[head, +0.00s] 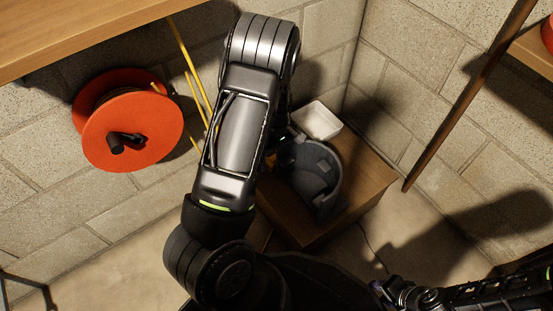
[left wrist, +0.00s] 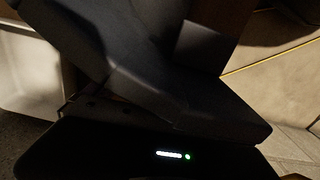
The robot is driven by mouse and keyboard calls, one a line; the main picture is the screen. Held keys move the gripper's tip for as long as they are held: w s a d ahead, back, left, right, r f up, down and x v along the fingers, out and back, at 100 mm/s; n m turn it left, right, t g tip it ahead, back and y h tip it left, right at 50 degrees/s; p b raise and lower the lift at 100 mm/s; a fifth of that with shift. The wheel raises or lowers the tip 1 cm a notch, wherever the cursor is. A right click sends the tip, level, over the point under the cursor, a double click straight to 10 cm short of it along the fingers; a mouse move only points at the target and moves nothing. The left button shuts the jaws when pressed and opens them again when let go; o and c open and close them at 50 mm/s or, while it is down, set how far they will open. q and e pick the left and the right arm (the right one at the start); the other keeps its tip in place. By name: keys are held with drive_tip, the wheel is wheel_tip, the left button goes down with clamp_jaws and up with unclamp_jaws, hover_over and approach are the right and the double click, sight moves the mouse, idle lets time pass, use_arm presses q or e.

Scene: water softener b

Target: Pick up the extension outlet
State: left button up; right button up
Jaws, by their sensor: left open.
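I cannot tell for certain which thing is the extension outlet. An orange cable reel (head: 150,130) with a dark handle hangs on the block wall at left in the head view. A dark grey rounded object (head: 318,178) sits on a wooden box (head: 335,222), partly behind my left arm.
A white open container (head: 317,121) stands at the box's back corner and seems to show at left in the left wrist view (left wrist: 28,75). Yellow cords (head: 190,75) hang beside the reel. A wooden shelf (head: 85,35) juts out upper left. A brown pole (head: 465,100) leans at right.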

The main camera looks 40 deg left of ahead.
use_arm(q)
drive_tip(key=shift+c, duration=0.4)
drive_tip(key=c, duration=1.4)
drive_tip(key=shift+o, duration=0.2)
drive_tip(key=shift+r, duration=0.1)
wheel_tip(320, 180, up, 10)
drive_tip(key=p, duration=0.5)
